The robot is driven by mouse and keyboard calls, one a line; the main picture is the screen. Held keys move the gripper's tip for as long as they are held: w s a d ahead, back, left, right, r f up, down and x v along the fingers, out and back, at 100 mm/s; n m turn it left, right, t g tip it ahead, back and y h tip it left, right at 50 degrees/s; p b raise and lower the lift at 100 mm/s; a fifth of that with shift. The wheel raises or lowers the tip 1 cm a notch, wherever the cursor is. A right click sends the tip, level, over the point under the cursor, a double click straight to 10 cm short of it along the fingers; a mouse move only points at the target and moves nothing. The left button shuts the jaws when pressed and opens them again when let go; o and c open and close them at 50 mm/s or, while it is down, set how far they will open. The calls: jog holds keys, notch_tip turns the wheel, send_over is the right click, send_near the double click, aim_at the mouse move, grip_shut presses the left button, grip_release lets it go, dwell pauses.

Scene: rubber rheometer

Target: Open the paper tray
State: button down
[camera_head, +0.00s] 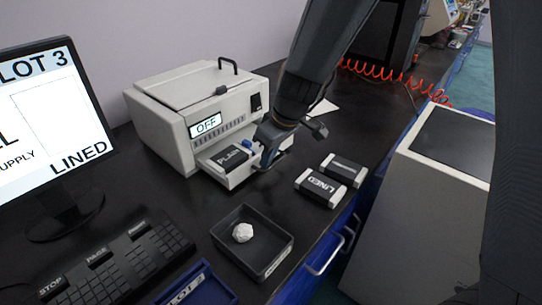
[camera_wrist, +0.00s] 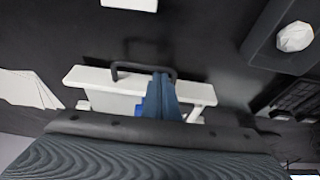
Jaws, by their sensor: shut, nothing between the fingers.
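The white printer (camera_head: 190,105), with a display reading OFF, stands on the black bench. Its paper tray (camera_head: 233,178) sticks out at the front and carries a dark pack marked PLAIN (camera_head: 231,157). A small blue part (camera_head: 249,144) shows on the tray near my arm. In the wrist view, the tray's white front (camera_wrist: 92,77) has a black handle (camera_wrist: 128,67). My gripper (camera_wrist: 162,80) is shut and empty, its fingers at the right part of the handle. It also shows in the head view (camera_head: 268,150). Whether the fingers touch the handle is unclear.
Two packs, one marked LINED (camera_head: 320,188), lie right of the paper tray. A black bin (camera_head: 268,262) holding a crumpled white ball (camera_head: 242,233) stands in front. A keyboard (camera_head: 120,265) and monitor (camera_head: 45,130) are left. White sheets (camera_wrist: 28,90) lie beside the printer.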

jog(key=shift+d+r, duration=0.15)
dwell(0.3)
jog(key=p+v, duration=0.6)
jog(key=v, duration=0.4)
jog(key=s+d+f+m+g+h, duration=0.2)
jog(key=s+d+m, duration=0.8)
jog(key=s+d, duration=0.5)
jog(key=d+f+h, duration=0.1)
jog(key=d, duration=0.2)
jog(key=shift+d+f, duration=0.2)
jog(key=shift+d, duration=0.1)
